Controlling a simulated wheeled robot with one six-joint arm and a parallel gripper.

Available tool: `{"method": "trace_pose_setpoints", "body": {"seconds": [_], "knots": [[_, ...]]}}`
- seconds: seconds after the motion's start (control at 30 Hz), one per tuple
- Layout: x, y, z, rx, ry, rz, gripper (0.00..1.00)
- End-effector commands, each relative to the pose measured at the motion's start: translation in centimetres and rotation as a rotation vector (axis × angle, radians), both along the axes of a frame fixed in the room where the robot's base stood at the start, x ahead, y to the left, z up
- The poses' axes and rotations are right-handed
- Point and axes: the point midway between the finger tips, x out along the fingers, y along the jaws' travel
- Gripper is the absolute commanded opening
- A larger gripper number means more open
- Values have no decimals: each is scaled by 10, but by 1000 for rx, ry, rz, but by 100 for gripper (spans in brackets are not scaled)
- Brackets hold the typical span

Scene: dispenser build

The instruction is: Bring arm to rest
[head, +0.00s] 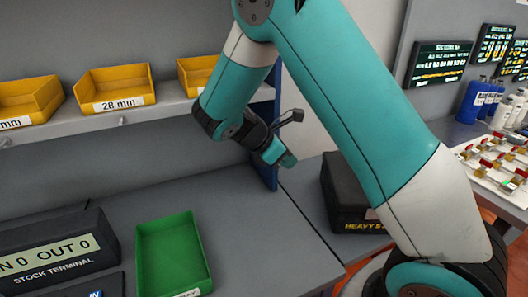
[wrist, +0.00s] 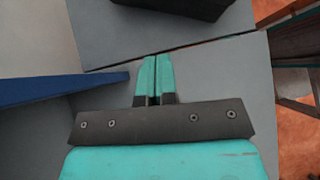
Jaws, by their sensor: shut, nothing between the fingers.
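My arm reaches across the head view from the lower right, up and over to the left. My gripper (head: 288,160) hangs above the right part of the grey worktop, in front of the blue shelf side panel. In the wrist view my gripper (wrist: 157,60) has its two teal fingers pressed together with nothing between them. It points toward the bare grey table surface and the gap between two tabletops.
A green tray (head: 147,252) and a stock terminal (head: 55,255) stand on the left worktop. Yellow bins (head: 115,88) sit on the shelf. A black box marked heavy (head: 345,205) stands right of my gripper. Bottles (head: 475,100) and valves (head: 490,165) are far right.

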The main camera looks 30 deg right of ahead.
Motion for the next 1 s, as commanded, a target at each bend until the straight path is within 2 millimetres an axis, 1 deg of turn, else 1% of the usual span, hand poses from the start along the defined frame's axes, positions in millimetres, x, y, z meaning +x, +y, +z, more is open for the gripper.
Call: {"method": "trace_pose_setpoints", "body": {"seconds": [0.27,0.37,0.47,0.5,0.57,0.6,0.67,0.7,0.77,0.8,0.9,1.0], "knots": [[-1,4,3,19,-23,-8,0],[-5,19,11,94,-105,-42,0],[-18,51,25,246,-241,-122,0],[-27,68,33,322,-295,-166,0],[-45,95,44,443,-364,-244,0],[-59,114,53,522,-397,-299,0],[-83,141,66,636,-427,-383,0],[-100,158,74,705,-436,-440,0],[-126,180,86,796,-434,-518,0],[-144,193,93,846,-425,-563,0],[-180,216,106,935,-391,-656,0],[-203,229,114,982,-361,-712,0]]}}
